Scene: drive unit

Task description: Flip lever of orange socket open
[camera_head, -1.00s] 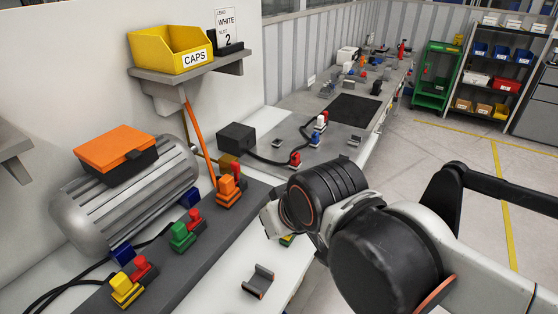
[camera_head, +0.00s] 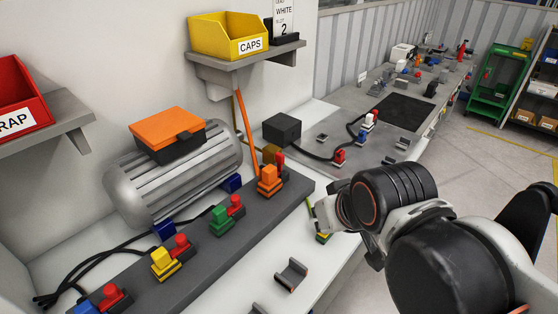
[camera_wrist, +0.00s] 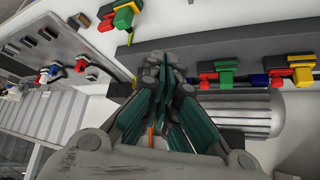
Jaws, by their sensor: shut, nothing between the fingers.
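The orange socket (camera_head: 269,184) sits at the far right end of the dark rail (camera_head: 200,262) on the bench, with a red lever (camera_head: 280,160) behind it and an orange cable (camera_head: 246,135) rising from it. In the wrist view, my gripper (camera_wrist: 166,62) is shut and empty, its teal fingers together over the rail's edge. The fingers cover the place beside the green socket (camera_wrist: 226,74), and the orange socket is not clearly visible there. In the head view my arm is right of the orange socket, apart from it in the picture. My fingertips are hidden there.
Green (camera_head: 219,221), yellow (camera_head: 166,264) and blue sockets with red levers stand along the rail. A ribbed grey motor (camera_head: 175,182) lies behind it. A grey bracket (camera_head: 291,275) lies in front. A yellow caps bin (camera_head: 228,36) is on a shelf above.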

